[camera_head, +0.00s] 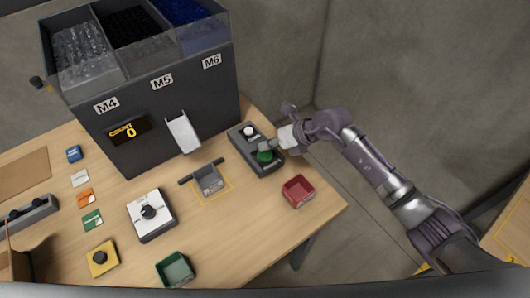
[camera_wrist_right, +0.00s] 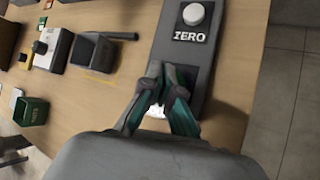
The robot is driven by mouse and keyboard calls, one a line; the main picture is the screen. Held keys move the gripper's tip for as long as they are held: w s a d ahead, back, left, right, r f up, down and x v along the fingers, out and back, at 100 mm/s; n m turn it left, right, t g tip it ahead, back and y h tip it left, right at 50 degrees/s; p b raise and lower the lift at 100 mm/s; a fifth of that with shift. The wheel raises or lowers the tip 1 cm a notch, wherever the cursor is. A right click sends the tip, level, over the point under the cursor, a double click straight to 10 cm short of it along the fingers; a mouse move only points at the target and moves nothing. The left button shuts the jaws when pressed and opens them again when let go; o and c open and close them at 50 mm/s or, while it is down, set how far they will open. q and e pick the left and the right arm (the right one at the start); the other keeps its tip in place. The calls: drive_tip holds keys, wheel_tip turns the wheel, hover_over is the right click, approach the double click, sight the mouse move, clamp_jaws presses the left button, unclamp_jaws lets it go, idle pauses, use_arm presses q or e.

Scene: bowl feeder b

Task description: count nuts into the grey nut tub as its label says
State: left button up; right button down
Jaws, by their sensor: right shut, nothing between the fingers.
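The grey tub (camera_head: 211,184) with a dark handle bar stands inside a yellow outline in front of the feeder; it also shows in the wrist view (camera_wrist_right: 92,54). Its label is too small to read. The feeder (camera_head: 155,125) has bins marked M4, M5 and M6, a display (camera_head: 129,131) reading COUNT 0 and a pale chute (camera_head: 183,133). My right gripper (camera_head: 271,146) is shut and empty over the button box (camera_head: 245,138), close to its green button (camera_head: 264,156). In the wrist view, the fingertips (camera_wrist_right: 166,72) are together below the white ZERO button (camera_wrist_right: 194,14); contact is unclear. My left gripper is out of view.
A red bin (camera_head: 298,191) stands at the right table edge, a green bin (camera_head: 174,269) at the front. A white dial box (camera_head: 150,213) and a yellow box with a black knob (camera_head: 102,258) stand left of the tub. Several coloured cards lie further left.

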sight(267, 154)
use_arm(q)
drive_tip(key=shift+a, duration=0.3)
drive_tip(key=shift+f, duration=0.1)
use_arm(e)
drive_tip(key=shift+f, duration=0.15)
use_arm(q)
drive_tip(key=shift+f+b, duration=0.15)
drive_tip(key=shift+b, duration=0.15)
use_arm(e)
drive_tip(key=shift+f, duration=0.25)
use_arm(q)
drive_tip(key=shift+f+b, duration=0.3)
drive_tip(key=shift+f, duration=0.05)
use_arm(e)
drive_tip(key=shift+f, duration=0.5)
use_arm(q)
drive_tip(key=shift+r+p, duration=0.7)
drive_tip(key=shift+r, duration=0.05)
use_arm(e)
drive_tip(key=shift+r, duration=0.9)
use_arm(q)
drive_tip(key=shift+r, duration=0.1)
use_arm(e)
drive_tip(key=shift+r, duration=0.1)
wheel_tip(267, 154, up, 5)
drive_tip(key=p, duration=0.4)
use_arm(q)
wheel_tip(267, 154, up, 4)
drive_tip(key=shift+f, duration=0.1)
